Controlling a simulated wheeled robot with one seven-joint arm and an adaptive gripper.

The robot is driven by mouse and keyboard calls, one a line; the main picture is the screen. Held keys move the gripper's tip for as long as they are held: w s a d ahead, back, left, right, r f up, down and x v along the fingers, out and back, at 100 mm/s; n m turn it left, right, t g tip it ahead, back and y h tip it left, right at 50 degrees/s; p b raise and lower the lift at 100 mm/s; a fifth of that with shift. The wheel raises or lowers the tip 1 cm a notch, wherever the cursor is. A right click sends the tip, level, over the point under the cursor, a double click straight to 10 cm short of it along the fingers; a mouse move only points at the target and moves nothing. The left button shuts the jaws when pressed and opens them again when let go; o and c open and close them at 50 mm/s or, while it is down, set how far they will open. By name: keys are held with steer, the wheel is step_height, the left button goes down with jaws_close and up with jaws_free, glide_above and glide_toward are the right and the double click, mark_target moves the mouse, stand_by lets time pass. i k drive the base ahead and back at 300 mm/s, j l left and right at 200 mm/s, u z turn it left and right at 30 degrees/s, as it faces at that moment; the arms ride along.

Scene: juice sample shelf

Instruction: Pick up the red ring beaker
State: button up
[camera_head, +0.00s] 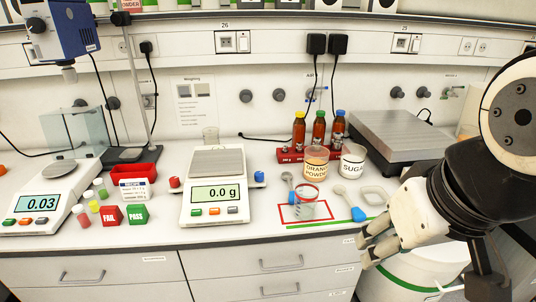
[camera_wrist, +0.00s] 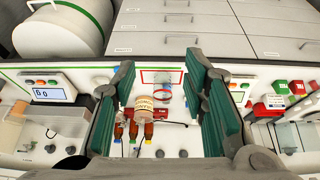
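The red ring beaker (camera_head: 306,203) is a small clear beaker with a red band around its top. It stands upright on the bench in a red-outlined square (camera_head: 286,219) in the head view. It also shows between my fingers in the wrist view (camera_wrist: 163,93), small and farther off. My gripper (camera_head: 366,247) is at the right in the head view, to the right of and apart from the beaker. Its two fingers are spread wide with nothing between them in the wrist view.
The orange powder jar (camera_head: 315,163) and sugar jar (camera_head: 352,162) stand close behind the beaker, with several brown bottles (camera_head: 319,131) in a red rack beyond. A blue-tipped spatula (camera_head: 357,213) lies to its right. The scale (camera_head: 216,189) is left. A white drum (camera_head: 405,270) stands below the bench.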

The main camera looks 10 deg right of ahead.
mark_target(306, 193)
steer(key=i+l, duration=0.3)
steer(key=l, duration=0.2)
steer(key=i+l, duration=0.35)
steer(key=l, duration=0.15)
steer(key=j+u, duration=0.05)
